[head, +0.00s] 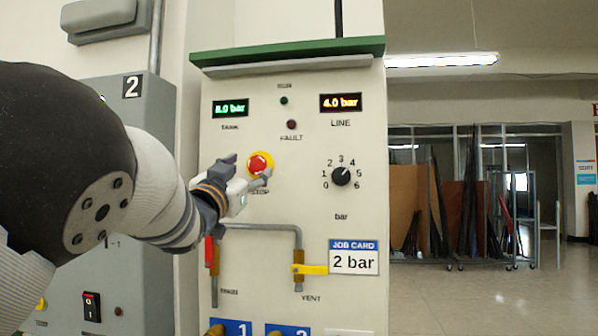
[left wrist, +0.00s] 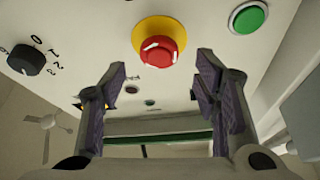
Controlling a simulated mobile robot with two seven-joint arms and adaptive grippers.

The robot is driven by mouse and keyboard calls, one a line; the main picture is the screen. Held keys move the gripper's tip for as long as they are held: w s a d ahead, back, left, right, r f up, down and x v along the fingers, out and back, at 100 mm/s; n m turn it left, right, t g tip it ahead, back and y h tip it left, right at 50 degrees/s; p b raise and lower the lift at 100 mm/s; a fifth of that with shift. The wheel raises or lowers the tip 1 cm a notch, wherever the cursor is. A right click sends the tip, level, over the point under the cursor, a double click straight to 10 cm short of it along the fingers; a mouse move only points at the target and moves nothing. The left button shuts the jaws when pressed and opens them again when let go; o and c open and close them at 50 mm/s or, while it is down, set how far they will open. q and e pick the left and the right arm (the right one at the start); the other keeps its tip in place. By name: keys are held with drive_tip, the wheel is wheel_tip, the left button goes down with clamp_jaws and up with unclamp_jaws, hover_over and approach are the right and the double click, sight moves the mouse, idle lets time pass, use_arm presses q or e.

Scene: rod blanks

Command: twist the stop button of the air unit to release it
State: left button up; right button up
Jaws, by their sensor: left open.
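The red stop button (head: 259,164) sits on a yellow round plate on the front of the cream air unit (head: 300,205). It also shows in the left wrist view as a red knob with white marks (left wrist: 164,52). My left gripper (head: 248,169) is open in front of the panel at the button. In the left wrist view the two fingers (left wrist: 161,68) stand apart to either side of the button, with nothing between the pads. I cannot tell whether a fingertip touches it. My right gripper is not in view.
A black dial (head: 341,176) stands to the right of the button. Below are a grey pipe, a yellow vent handle (head: 310,269) and a red handle (head: 209,251). A green button (left wrist: 248,17) shows in the left wrist view. The job card (head: 353,257) reads 2 bar.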

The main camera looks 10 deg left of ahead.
sight(256, 166)
use_arm(q)
drive_tip(key=w, duration=0.2)
drive_tip(key=shift+w+d, duration=0.1)
drive_tip(key=shift+w, duration=0.3)
drive_tip(key=shift+w+r, duration=0.25)
drive_tip(key=shift+r, duration=0.05)
drive_tip(key=shift+s+r, duration=0.1)
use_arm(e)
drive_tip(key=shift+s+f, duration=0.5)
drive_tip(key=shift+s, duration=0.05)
